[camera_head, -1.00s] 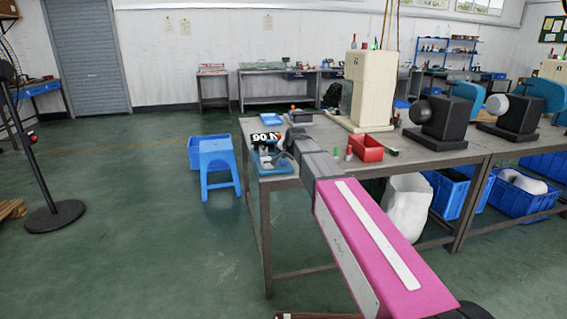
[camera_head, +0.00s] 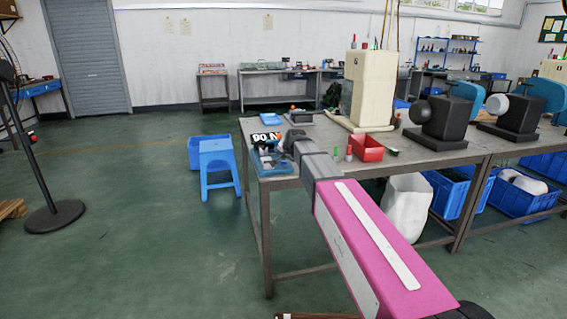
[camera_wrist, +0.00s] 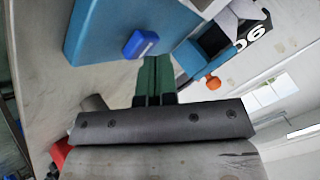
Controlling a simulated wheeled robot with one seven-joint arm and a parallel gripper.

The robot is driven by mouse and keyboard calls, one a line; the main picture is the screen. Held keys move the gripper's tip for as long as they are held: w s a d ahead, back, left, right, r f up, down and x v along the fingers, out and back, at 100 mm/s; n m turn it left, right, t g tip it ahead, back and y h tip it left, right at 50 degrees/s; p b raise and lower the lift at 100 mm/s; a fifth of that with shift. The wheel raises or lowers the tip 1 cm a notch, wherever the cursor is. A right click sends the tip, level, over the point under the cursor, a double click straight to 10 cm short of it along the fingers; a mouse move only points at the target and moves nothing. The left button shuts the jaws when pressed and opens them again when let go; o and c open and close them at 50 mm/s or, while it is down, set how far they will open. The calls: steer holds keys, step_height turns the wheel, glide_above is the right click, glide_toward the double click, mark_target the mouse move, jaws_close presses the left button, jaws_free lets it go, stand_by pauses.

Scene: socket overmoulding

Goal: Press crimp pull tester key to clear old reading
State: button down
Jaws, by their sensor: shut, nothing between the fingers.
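The crimp pull tester is at the left front corner of the bench. It has a blue base (camera_head: 266,163) and a black display (camera_head: 267,138) with large white characters starting "90". In the wrist view the blue body (camera_wrist: 105,30) fills the upper left, the display (camera_wrist: 250,32) shows at top right, and a small raised blue block, seemingly the key (camera_wrist: 140,44), stands on the body. My gripper (camera_wrist: 156,60) has green fingers shut together, empty, with their tips just below the key in the picture; I cannot tell whether they touch it. In the head view my arm partly covers the tester.
An orange knob (camera_wrist: 213,82) is right of my fingers in the wrist view. A red bin (camera_head: 366,148) and small bottles stand right of my arm on the grey bench (camera_head: 420,157). A cream machine (camera_head: 373,90) stands behind. A blue stool (camera_head: 219,165) is left on the floor.

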mark_target(285, 162)
steer(key=shift+f, duration=0.25)
stand_by(0.4)
steer(key=shift+r, duration=0.95)
steer(key=shift+r, duration=0.1)
steer(key=shift+r, duration=2.4)
steer(key=shift+s, duration=0.15)
